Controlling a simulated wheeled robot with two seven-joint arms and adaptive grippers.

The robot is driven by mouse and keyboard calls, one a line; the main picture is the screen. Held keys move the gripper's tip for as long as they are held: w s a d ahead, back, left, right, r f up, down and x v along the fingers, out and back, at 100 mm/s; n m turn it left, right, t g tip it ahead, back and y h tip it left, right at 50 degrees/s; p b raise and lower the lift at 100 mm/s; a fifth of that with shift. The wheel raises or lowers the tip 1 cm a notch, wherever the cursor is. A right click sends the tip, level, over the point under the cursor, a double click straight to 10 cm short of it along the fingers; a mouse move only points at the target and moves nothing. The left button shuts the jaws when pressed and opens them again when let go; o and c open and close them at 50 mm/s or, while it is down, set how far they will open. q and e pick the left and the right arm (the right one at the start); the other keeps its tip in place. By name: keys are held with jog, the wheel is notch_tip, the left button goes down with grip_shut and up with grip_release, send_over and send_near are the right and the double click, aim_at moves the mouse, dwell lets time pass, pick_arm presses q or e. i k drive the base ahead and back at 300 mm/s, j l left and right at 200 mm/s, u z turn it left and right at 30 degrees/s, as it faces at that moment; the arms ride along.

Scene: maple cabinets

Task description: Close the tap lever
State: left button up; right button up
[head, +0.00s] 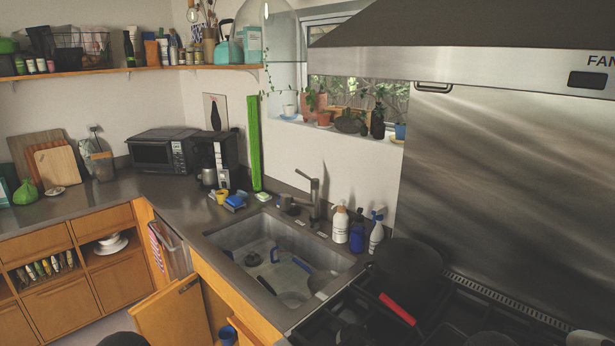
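The dark tap (315,203) stands upright behind the sink, near the wall below the window. A thin bar, which looks like its lever (303,175), juts from the top up and to the left. A shorter dark part reaches left lower down. I cannot tell whether water is running. The sink (232,238) is set into the grey counter and holds several items too small to name. Neither of my grippers shows in the head view.
A white bottle (340,224), a blue bottle (357,232) and a spray bottle (376,234) stand right of the tap. A black pan (410,268) with a red handle is on the stove. A cabinet door (172,315) hangs open below the sink.

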aim_at(297, 170)
jog(key=i+j, duration=0.15)
jog(key=j, duration=0.2)
jog(key=i+j, duration=0.15)
jog(key=j, duration=0.2)
jog(key=i+j, duration=0.15)
jog(key=j, duration=0.2)
jog(key=i+j+u, duration=0.1)
jog(key=j, duration=0.25)
jog(key=i+j, duration=0.2)
jog(key=j, duration=0.1)
